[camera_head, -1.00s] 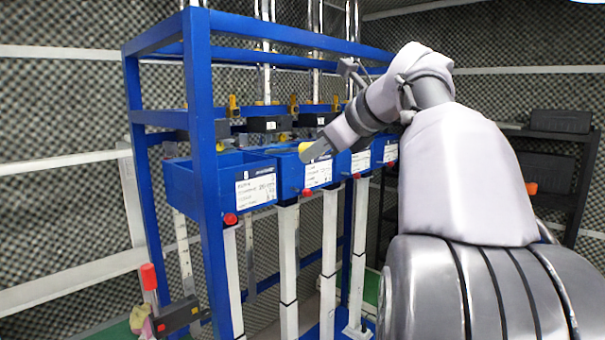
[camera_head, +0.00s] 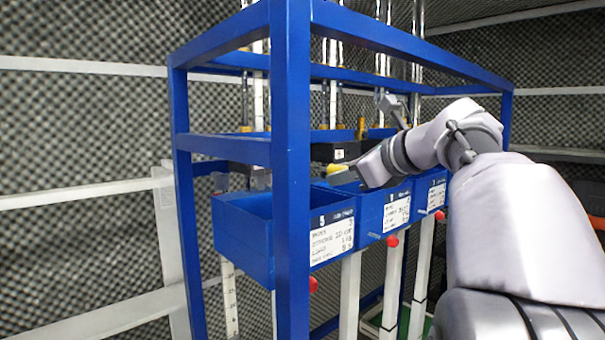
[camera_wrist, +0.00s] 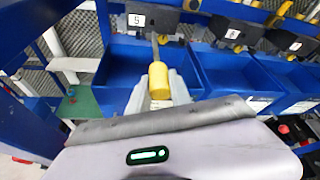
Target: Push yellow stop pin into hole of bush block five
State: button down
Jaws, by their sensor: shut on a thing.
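The yellow stop pin (camera_wrist: 159,82) stands between my gripper's fingers in the wrist view, its thin grey shaft pointing up and away from me. My gripper (camera_wrist: 158,98) is shut on its yellow head. The black bush block labelled 5 (camera_wrist: 143,20) is just beyond the shaft tip. I cannot tell whether the tip touches the block or enters the hole, and the hole is not clear. In the head view the yellow pin head (camera_head: 336,168) shows at my gripper (camera_head: 345,174), below a black block (camera_head: 336,152) with a white label.
A blue bin marked 5 (camera_head: 257,236) hangs at the front of the blue frame, with more blue bins to its right. A blue upright (camera_head: 291,170) stands close in front. More black bush blocks (camera_wrist: 233,32) line the right. Red knobs (camera_head: 392,241) sit under the bins.

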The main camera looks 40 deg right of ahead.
aim_at(321, 170)
jog(key=w+p, duration=0.1)
jog(key=w, duration=0.2)
jog(key=shift+w, duration=0.4)
jog(key=shift+w+a+p, duration=0.15)
jog(key=shift+w+p, duration=0.35)
jog(key=shift+w, duration=0.1)
jog(key=shift+x, duration=0.95)
jog(key=shift+s+a+r, duration=0.1)
jog(key=shift+r, duration=0.1)
jog(key=w+p, duration=0.7)
jog(key=w, duration=0.4)
jog(key=shift+w+a, duration=0.3)
jog(key=shift+a, duration=0.1)
dwell(3.1)
jog(key=c, duration=1.1)
grip_release()
